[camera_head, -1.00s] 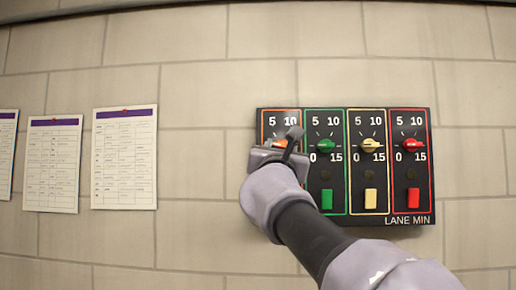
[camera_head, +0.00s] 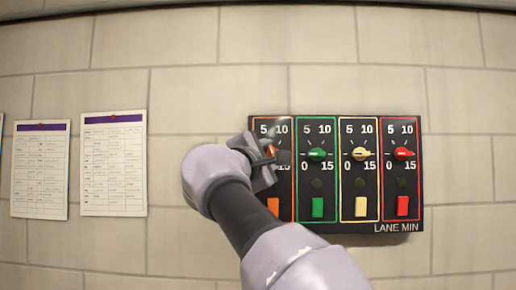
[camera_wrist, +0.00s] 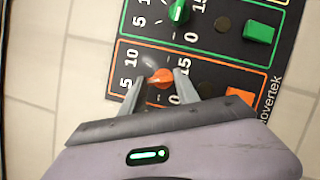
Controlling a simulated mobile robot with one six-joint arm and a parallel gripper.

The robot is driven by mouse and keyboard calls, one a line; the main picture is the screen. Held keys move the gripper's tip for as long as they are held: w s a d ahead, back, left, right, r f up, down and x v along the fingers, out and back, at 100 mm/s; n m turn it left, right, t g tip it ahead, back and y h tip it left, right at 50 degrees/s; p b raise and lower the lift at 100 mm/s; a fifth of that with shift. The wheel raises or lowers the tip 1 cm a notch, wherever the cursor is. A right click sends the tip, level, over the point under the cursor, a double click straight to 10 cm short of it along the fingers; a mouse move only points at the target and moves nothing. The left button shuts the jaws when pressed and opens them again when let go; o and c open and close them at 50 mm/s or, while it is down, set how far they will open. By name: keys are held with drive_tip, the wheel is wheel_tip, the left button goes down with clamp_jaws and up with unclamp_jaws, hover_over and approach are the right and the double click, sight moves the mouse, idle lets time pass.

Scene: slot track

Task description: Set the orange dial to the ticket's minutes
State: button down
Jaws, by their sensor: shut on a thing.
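The orange dial (camera_wrist: 160,78) is in the leftmost lane of the black panel (camera_head: 410,222). In the head view it is mostly hidden, with a bit of orange (camera_head: 269,151) showing past my fingers. My gripper (camera_head: 266,155) is at this dial. In the wrist view my gripper's two fingers (camera_wrist: 160,85) stand on either side of the orange knob, shut on it. The dial face has the marks 0, 5, 10 and 15. I cannot clearly read where the knob points. No ticket with minutes can be made out.
Green (camera_head: 317,154), yellow (camera_head: 360,154) and red (camera_head: 403,153) dials sit in lanes to the right. Each lane has a coloured block below, orange (camera_head: 273,206) in the first. Paper sheets (camera_head: 113,165) hang on the brick wall at left, text unreadable.

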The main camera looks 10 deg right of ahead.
drive_tip(key=m+g+p, duration=0.1)
drive_tip(key=m+p, duration=0.1)
drive_tip(key=r+m+g+p, duration=0.1)
drive_tip(key=m+p, duration=0.1)
drive_tip(key=m, duration=0.1)
drive_tip(key=shift+m+y, duration=0.3)
drive_tip(key=m+y+p, duration=0.1)
drive_tip(key=m, duration=0.1)
drive_tip(key=m+g+p, duration=0.1)
drive_tip(key=m+p, duration=0.1)
drive_tip(key=shift+d+r+y, duration=0.15)
drive_tip(key=shift+y, duration=0.25)
drive_tip(key=shift+m, duration=0.3)
drive_tip(key=c, duration=1.1)
unclamp_jaws()
drive_tip(key=shift+o, duration=1)
drive_tip(key=shift+w, duration=0.15)
drive_tip(key=b+v, duration=0.1)
drive_tip(key=v, duration=1.6)
drive_tip(key=shift+r+b, duration=0.2)
drive_tip(key=shift+b, duration=0.15)
